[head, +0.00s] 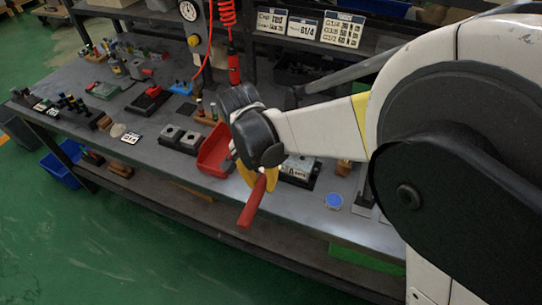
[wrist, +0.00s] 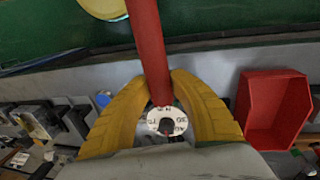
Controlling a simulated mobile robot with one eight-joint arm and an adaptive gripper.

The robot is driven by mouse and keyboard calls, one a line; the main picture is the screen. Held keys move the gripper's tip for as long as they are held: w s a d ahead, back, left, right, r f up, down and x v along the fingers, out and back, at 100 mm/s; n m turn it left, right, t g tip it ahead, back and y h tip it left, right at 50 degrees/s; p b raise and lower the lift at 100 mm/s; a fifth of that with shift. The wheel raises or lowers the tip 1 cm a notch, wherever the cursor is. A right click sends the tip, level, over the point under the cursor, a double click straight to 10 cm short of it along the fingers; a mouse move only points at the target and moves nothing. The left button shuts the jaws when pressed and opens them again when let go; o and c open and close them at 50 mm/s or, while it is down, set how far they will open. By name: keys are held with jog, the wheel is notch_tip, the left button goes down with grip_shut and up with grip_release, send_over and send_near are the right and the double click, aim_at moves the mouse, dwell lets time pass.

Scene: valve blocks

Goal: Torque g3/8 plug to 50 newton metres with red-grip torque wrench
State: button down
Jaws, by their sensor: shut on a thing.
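My gripper (head: 259,179) has its yellow fingers closed around the red-grip torque wrench (head: 250,207), above the bench's front edge. The wrench's red grip slants down toward the lower left. In the wrist view the red grip (wrist: 150,45) runs up from between the fingers (wrist: 160,88). A white dial (wrist: 154,120) with dark marks and a dark centre sits at its near end; its setting is too small to read surely. Grey blocks (head: 172,135) stand on the bench left of the gripper. I cannot pick out the G3/8 plug.
A red bin (head: 214,147) stands on the bench beside the gripper and also shows in the wrist view (wrist: 272,103). A blue disc (head: 333,200) lies to the right. A red coiled hose with a red tool (head: 233,67) hangs behind. Many small fittings crowd the bench's left.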

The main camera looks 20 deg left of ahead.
jog(key=shift+w+d+n, duration=0.1)
jog(key=shift+d+n, duration=0.8)
jog(key=shift+d, duration=0.35)
jog(key=shift+w+d+n+t, duration=0.15)
jog(key=shift+d+n, duration=0.3)
jog(key=shift+d, duration=0.2)
jog(key=shift+w+d+n+t, duration=0.1)
jog(key=shift+d+n+t, duration=0.05)
jog(key=shift+d+n, duration=0.4)
jog(key=shift+d, duration=0.2)
jog(key=shift+w+d+n, duration=0.2)
jog(key=shift+d+n, duration=0.2)
jog(key=shift+d, duration=0.15)
jog(key=shift+w+d+n, duration=0.2)
jog(key=shift+d+n, duration=0.2)
jog(key=shift+d, duration=0.1)
jog(key=shift+a, duration=0.15)
jog(key=shift+s+a+m+b, duration=0.15)
jog(key=shift+s+a+m, duration=0.05)
jog(key=shift+a+m, duration=0.3)
jog(key=shift+s+a+m+b, duration=0.2)
jog(key=shift+a+m, duration=0.2)
jog(key=shift+a, duration=0.15)
